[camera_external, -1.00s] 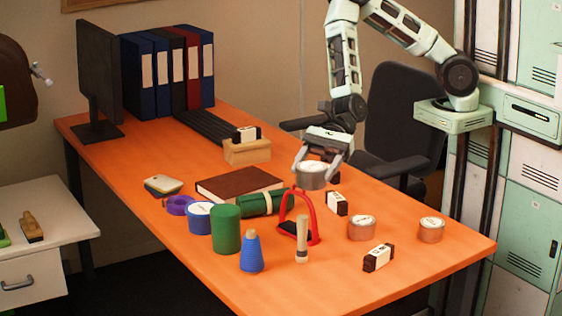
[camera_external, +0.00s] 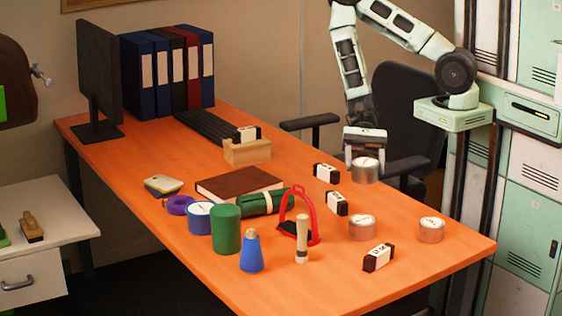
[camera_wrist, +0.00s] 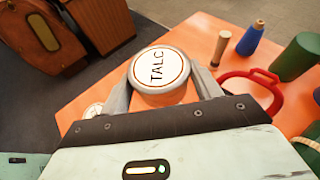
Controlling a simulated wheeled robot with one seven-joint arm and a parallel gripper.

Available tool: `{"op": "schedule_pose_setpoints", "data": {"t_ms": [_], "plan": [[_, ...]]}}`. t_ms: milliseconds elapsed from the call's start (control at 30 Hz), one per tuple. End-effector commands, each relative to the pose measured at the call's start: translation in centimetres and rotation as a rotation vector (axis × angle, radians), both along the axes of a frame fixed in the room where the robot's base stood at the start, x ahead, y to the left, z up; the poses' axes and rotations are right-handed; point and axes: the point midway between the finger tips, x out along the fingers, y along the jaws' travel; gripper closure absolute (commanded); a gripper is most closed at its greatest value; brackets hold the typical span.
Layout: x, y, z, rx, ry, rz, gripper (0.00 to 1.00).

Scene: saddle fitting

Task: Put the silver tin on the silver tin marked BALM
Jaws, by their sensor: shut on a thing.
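My gripper (camera_external: 365,156) is shut on a silver tin (camera_external: 365,172), held upright above the back right side of the desk. In the wrist view the held tin (camera_wrist: 158,70) has a white lid reading TALC between the fingers. Two more round metal tins with pale lids stand on the desk: one tin (camera_external: 362,229) nearer the middle and one tin (camera_external: 431,231) near the right corner. Their labels are too small to read, so I cannot tell which is marked BALM. Part of one tin's lid (camera_wrist: 93,110) shows at left in the wrist view.
Black-and-white blocks (camera_external: 326,173), (camera_external: 336,203) and (camera_external: 378,257) lie around the tins. The desk (camera_external: 420,268) is clear between the right-hand tins.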

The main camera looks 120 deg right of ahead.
Motion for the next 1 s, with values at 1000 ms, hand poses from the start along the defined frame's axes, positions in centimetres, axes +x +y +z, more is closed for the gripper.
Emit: {"op": "schedule_pose_setpoints", "data": {"t_ms": [1000], "plan": [[0.0,0.0,-10.8,-0.002,-0.003,0.0,0.65]]}}
